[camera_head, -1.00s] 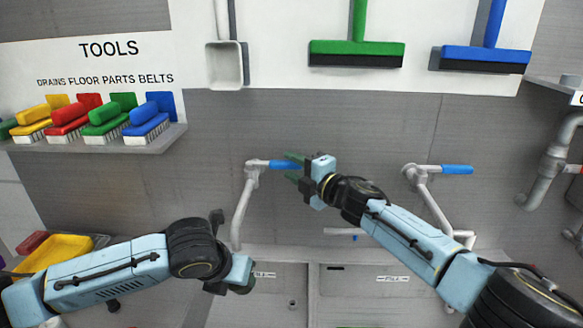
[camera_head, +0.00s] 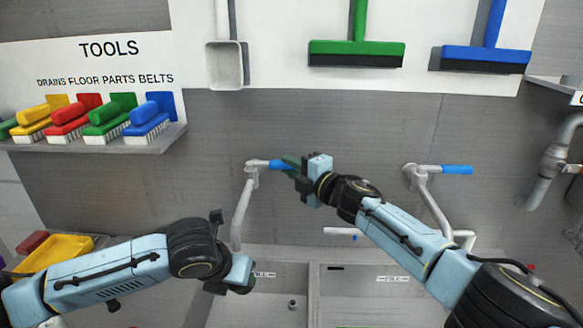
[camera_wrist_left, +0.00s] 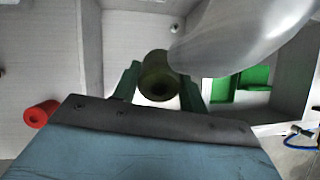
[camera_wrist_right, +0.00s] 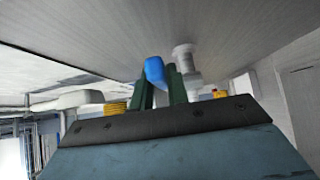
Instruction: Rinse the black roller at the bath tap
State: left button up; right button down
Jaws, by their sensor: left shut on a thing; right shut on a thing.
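The left bath tap (camera_head: 243,205) has a blue lever (camera_head: 277,165) at its top, pointing right. My right gripper (camera_head: 291,164) is shut on this lever; in the right wrist view the blue lever (camera_wrist_right: 155,70) shows at the fingertips. My left gripper (camera_wrist_left: 160,88) is shut on the dark roller (camera_wrist_left: 155,66), whose end with a round hole faces the left wrist camera. The tap's grey spout (camera_wrist_left: 235,35) looms close beside the roller and overlaps its edge in that view. No water is visible.
A red roller (camera_wrist_left: 40,113) lies to the left in the left wrist view; green items (camera_wrist_left: 228,88) lie at right. A second tap (camera_head: 425,190) with a blue lever is on the right. A brush shelf (camera_head: 100,145) and a yellow tray (camera_head: 60,252) are at left.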

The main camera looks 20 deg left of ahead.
aim_at(283, 167)
jog(key=shift+s, duration=0.1)
jog(key=shift+s+a+f+m+t+h, duration=0.1)
jog(key=shift+s+m+t+h, duration=0.75)
jog(key=shift+m+t, duration=0.2)
jog(key=shift+s+m+t+h, duration=0.45)
jog(key=shift+m+t+h, duration=0.1)
jog(key=shift+t+h, duration=0.15)
jog(key=c, duration=1.4)
grip_release()
jog(key=shift+o, duration=0.2)
jog(key=shift+s+d, duration=0.2)
jog(key=shift+d, duration=0.2)
jog(key=v, duration=1.1)
